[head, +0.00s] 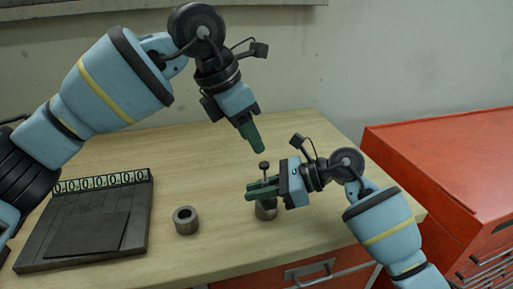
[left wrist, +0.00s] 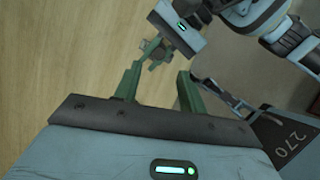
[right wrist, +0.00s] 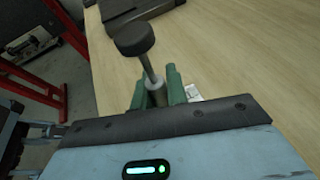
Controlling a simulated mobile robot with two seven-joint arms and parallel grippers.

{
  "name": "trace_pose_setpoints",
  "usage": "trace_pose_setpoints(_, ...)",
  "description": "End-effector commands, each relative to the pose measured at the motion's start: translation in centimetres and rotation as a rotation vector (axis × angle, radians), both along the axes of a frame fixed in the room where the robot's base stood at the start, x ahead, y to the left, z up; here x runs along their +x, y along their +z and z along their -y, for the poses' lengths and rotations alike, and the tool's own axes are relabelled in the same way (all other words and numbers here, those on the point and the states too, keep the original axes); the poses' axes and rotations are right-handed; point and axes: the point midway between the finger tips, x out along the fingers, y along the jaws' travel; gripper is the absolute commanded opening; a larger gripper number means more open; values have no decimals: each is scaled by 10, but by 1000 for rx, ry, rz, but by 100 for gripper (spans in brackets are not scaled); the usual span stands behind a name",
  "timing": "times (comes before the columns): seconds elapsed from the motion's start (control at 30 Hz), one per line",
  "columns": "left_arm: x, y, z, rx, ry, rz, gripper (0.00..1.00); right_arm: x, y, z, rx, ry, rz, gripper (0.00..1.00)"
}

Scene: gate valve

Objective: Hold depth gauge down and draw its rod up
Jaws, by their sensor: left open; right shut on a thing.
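The depth gauge has a dark round knob (head: 264,166) on top of a thin upright rod. In the right wrist view its black knob (right wrist: 133,38), metal rod (right wrist: 152,74) and grey body (right wrist: 158,96) show large. My right gripper (head: 260,188) is shut on the gauge body, low on the gauge, its green fingers on either side. Under it stands a grey metal cylinder (head: 265,212), partly hidden by the fingers. My left gripper (head: 257,149) is open and empty, pointing down just above the knob, apart from it. The left wrist view shows its spread fingers (left wrist: 158,88).
A second grey hollow cylinder (head: 186,221) stands on the wooden table (head: 215,165). A dark board (head: 75,238) with a row of zeros lies at the left. A red cabinet (head: 455,170) stands at the right. The table's back middle is clear.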

Motion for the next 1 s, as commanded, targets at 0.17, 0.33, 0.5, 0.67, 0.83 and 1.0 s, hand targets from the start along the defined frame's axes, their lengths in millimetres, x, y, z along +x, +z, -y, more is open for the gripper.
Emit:
trace_pose_setpoints(0.17, -5, 32, -12, -1, 1, 3, 41, 0, -5, 1, -7, 0, -7, 0)
trace_pose_setpoints(0.33, -9, 52, -20, 0, 0, 1, 41, 0, -5, 1, -6, 0, -7, 0)
trace_pose_setpoints(0.5, -10, 60, -23, 0, 0, -1, 41, -1, -4, 0, -6, 0, -7, 0)
trace_pose_setpoints(0.67, -11, 61, -23, 0, 0, -1, 41, -1, -4, 0, -6, 0, -7, 0)
trace_pose_setpoints(0.83, -11, 61, -23, 0, 0, -1, 41, -1, -4, 0, -6, 0, -7, 0)
trace_pose_setpoints(1.0, -11, 60, -23, 0, 0, -1, 41, 0, -3, 0, -4, 0, -5, 32)
